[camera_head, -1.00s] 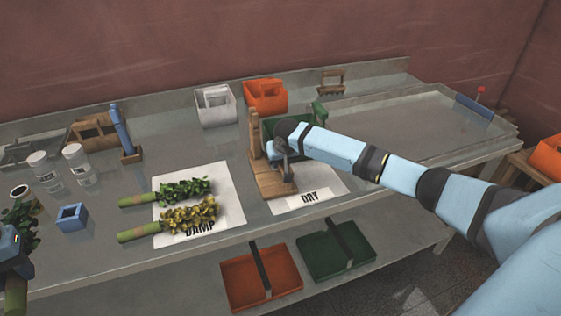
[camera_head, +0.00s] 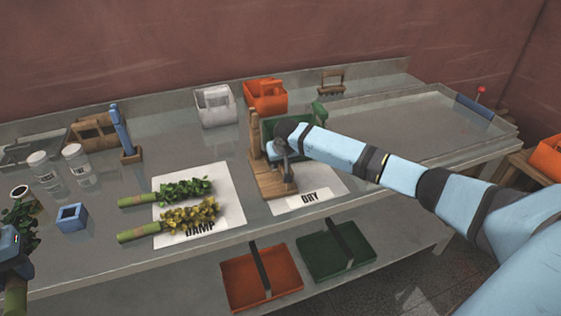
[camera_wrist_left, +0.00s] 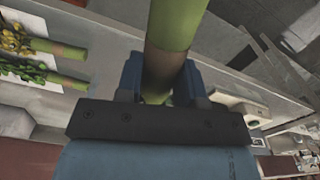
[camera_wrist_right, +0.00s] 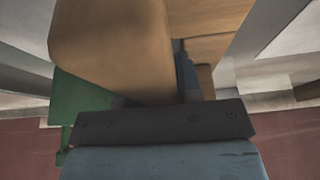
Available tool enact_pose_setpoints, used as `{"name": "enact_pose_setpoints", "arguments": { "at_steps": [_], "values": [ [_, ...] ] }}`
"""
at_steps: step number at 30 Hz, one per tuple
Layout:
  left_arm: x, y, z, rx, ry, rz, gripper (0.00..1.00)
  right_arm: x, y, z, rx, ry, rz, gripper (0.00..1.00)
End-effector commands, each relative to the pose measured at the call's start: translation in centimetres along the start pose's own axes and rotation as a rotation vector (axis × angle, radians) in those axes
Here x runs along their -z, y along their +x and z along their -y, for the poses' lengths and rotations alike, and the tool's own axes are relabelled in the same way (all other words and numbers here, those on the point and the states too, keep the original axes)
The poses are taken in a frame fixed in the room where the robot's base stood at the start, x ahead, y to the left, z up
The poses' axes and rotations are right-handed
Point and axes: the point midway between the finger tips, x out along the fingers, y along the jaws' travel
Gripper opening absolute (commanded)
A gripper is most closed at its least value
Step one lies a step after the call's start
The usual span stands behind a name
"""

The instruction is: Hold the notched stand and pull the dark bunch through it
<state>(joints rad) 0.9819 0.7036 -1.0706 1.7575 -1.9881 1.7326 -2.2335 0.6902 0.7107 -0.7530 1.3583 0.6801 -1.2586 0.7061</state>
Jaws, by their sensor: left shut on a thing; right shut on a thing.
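The notched stand (camera_head: 272,182) is a wooden base with an upright post, standing upright at the left side of the sheet marked DRY. My right gripper (camera_head: 284,142) is at its post and shut on it; the right wrist view shows the wood (camera_wrist_right: 115,45) close against the jaws. The notch is hidden. The dark bunch (camera_head: 18,220), with dark green leaves and a thick green stalk, is at the left edge of the head view. My left gripper (camera_head: 10,248) is shut on its stalk, which also shows in the left wrist view (camera_wrist_left: 168,65). The bunch is apart from the stand.
Two other bunches, one green (camera_head: 180,192) and one yellowish (camera_head: 190,218), lie on the DAMP sheet (camera_head: 232,208). A blue square holder (camera_head: 72,217), jars (camera_head: 75,165) and a blue-handled tool (camera_head: 124,135) stand at left. A green bin (camera_head: 268,128) is behind the stand.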

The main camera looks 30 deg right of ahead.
Motion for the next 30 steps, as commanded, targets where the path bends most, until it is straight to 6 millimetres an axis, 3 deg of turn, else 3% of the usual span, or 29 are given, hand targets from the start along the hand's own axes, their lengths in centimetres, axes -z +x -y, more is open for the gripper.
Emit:
{"name": "enact_pose_setpoints", "arguments": {
  "at_steps": [1, 4, 5, 16, 30],
  "values": [
    [0.0, 0.0, 0.0, 0.000, 0.000, 0.000, 0.10, 0.1, -0.1, 0.0, 0.001, 0.000, -0.001, 0.36],
    [0.0, 0.0, 0.0, 0.000, 0.000, 0.000, 0.10, 0.1, -0.1, 0.0, 0.001, 0.000, -0.001, 0.59],
    [0.0, 0.0, 0.0, 0.000, 0.000, 0.000, 0.10, 0.1, -0.1, 0.0, 0.001, 0.000, -0.001, 0.62],
    [0.0, 0.0, 0.0, 0.000, 0.000, 0.000, 0.10, 0.1, -0.8, 0.0, 0.001, -0.001, -0.002, 0.62],
    [0.0, 0.0, 0.0, 0.000, 0.000, 0.000, 0.10, 0.0, -9.9, 0.0, 0.001, -0.001, -0.003, 0.62]
  ]
}}
